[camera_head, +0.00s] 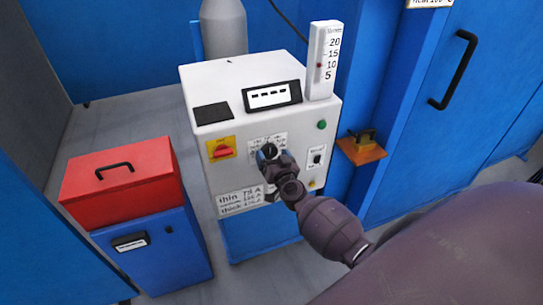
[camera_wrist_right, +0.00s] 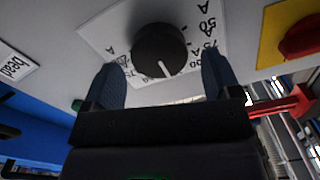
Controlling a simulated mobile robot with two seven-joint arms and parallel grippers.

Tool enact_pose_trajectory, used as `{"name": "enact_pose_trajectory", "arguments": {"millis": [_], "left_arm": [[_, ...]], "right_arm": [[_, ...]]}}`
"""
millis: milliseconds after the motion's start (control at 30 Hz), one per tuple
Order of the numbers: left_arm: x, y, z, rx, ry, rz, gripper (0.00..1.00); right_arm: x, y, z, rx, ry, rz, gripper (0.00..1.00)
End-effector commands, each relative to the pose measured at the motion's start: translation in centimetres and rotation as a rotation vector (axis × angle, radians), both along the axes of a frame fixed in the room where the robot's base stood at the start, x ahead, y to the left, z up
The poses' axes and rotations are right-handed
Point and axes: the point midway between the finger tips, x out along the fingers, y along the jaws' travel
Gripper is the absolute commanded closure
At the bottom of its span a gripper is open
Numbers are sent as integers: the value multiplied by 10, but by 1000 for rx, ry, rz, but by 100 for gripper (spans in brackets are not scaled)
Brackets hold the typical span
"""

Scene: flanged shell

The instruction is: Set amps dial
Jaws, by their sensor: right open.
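The amps dial is a round black knob (camera_wrist_right: 160,52) with a white pointer line, on a white scale plate (camera_wrist_right: 120,28) with printed numbers and A marks. It sits on the front of a white machine (camera_head: 196,158); in the head view the knob (camera_head: 269,150) is partly hidden by my gripper. My right gripper (camera_wrist_right: 165,82) is open, with its two blue-grey fingertips on either side of the knob's lower part. I cannot tell whether they touch it. In the head view the right gripper (camera_head: 269,156) is at the dial. My left gripper is not in view.
A red and yellow switch (camera_head: 221,149) is left of the dial. A green button (camera_head: 322,125) and a smaller knob (camera_head: 317,159) are on its right. A label with thin and thick amp values (camera_head: 240,200) is below. A red toolbox (camera_head: 120,178) stands left.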

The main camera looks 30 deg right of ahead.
Motion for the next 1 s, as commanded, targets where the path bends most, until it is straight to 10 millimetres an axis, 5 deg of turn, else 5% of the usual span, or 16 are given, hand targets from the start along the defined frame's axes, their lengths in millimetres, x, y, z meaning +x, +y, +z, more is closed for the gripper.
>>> {"name": "enact_pose_trajectory", "arguments": {"millis": [467,800,1000], "left_arm": [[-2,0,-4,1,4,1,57],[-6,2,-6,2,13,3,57],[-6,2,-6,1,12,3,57]], "right_arm": [[11,-3,0,0,0,0,17],[11,-3,0,0,0,0,66],[11,-3,0,14,-3,0,66]]}}
